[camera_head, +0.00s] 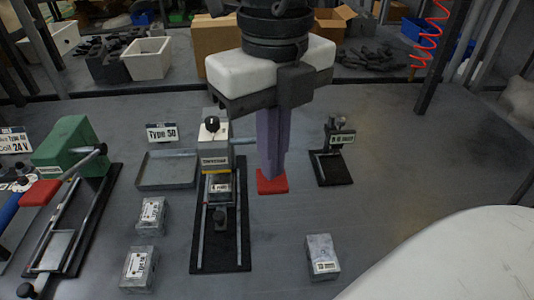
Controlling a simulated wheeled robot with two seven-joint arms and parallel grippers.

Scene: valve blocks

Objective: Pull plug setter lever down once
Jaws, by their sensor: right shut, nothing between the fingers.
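A grey-and-beige press-like device (215,157) stands on a black base plate with two rails at the middle of the table. It may be the plug setter, but its small label is not clearly legible. My left gripper is not in view.
A green machine (68,146) with a black-knobbed lever stands at the left. A small black stand (333,155) is to the right. A tray (167,171) and several grey blocks, one at front right (321,257), lie around. The right side of the table is clear.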

